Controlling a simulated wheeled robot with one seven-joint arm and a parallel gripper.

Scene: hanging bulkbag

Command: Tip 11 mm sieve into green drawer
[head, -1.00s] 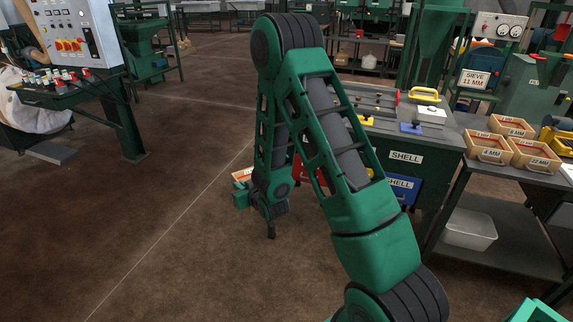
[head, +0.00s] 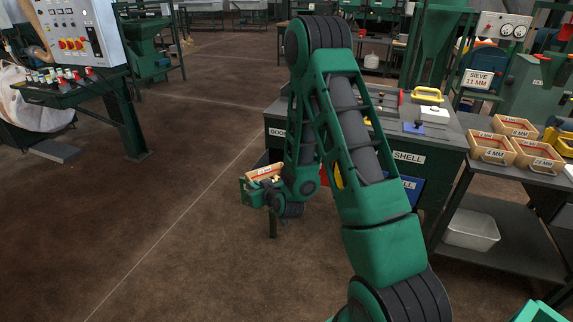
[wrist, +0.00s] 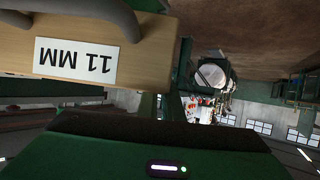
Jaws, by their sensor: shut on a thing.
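The 11 mm sieve (head: 264,172) is a light wooden tray with a white label, held low in front of the bench's left end in the head view. In the wrist view its wooden wall (wrist: 150,52) is close, with the 11 MM label upside down in the picture and a grey curved handle at the top. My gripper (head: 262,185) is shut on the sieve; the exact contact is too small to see. I cannot make out a green drawer. The bench (head: 440,145) shows GOOD and SHELL labels, with red, yellow and blue (head: 411,192) fronts partly behind my arm.
Several wooden sieves (head: 492,148) stand on a side table at right, above a shelf with a clear bin (head: 471,229). A SIEVE 11 MM sign (head: 478,79) stands behind. A control panel (head: 75,35) is at left.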

